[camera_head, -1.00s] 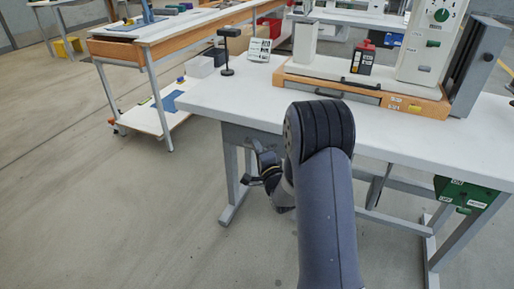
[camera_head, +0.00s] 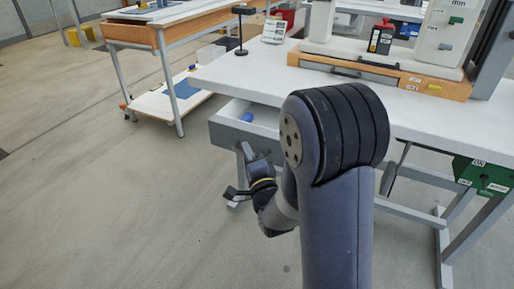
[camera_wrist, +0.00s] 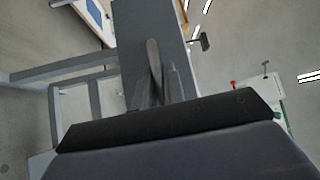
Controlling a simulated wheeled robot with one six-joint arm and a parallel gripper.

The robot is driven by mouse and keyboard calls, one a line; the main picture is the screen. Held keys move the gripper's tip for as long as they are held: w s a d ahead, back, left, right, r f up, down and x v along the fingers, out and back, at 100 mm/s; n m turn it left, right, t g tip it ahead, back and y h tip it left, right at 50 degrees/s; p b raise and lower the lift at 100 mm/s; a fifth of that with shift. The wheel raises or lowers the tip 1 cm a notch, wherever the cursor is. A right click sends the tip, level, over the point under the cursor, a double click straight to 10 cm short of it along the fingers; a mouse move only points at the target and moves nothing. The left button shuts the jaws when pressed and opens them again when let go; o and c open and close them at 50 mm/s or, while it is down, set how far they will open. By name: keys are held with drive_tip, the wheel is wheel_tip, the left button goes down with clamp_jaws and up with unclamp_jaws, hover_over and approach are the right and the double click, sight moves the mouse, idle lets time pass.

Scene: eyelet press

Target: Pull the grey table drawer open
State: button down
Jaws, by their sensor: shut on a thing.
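The grey drawer (camera_head: 228,136) under the white table stands open, sticking out on the left of my arm in the head view. A blue item (camera_head: 247,117) shows inside it. In the wrist view the grey drawer front (camera_wrist: 138,25) lies straight ahead, with its bar handle (camera_wrist: 154,58) running up from the jaws. My gripper (camera_wrist: 158,84) is shut on the handle. In the head view my gripper (camera_head: 248,158) is just below the drawer front, and my arm hides part of the drawer.
Grey table legs stand close by. Open floor lies left and in front.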

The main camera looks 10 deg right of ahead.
drive_tip(key=shift+s+a+b, duration=0.25)
drive_tip(key=shift+s+a, duration=0.3)
drive_tip(key=shift+s, duration=0.25)
drive_tip(key=shift+s+a+b, duration=0.25)
drive_tip(key=shift+s+a, duration=0.25)
drive_tip(key=shift+s, duration=0.25)
drive_tip(key=c, duration=1.8)
unclamp_jaws()
drive_tip(key=shift+o, duration=0.2)
drive_tip(key=b+v, duration=0.4)
drive_tip(key=v, duration=0.6)
drive_tip(key=shift+s, duration=0.4)
drive_tip(key=p+x, duration=0.4)
drive_tip(key=x, duration=0.7)
